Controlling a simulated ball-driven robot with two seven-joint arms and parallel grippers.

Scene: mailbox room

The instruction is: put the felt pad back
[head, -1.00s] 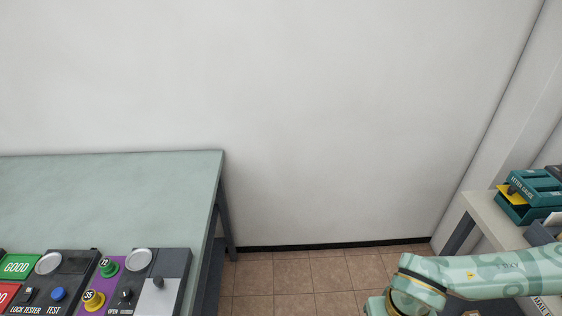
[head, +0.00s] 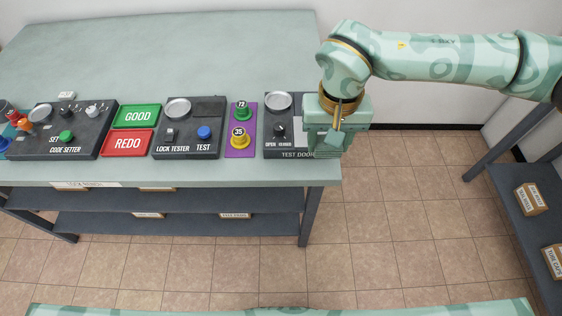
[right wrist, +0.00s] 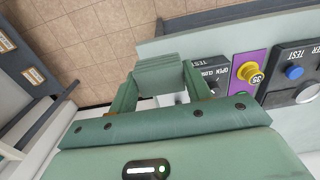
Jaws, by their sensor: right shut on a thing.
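My right gripper (head: 333,138) is over the right end of the workbench, at the right side of the test door panel (head: 275,137). It hides part of that panel. My left gripper is not in view.
The workbench (head: 200,50) holds the lock tester (head: 188,135), a purple strip (head: 240,150) with green and yellow buttons, the GOOD (head: 137,116) and REDO (head: 128,143) plates, and the code setter (head: 65,135). Its back half is clear. A shelf unit (head: 525,180) stands at right.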

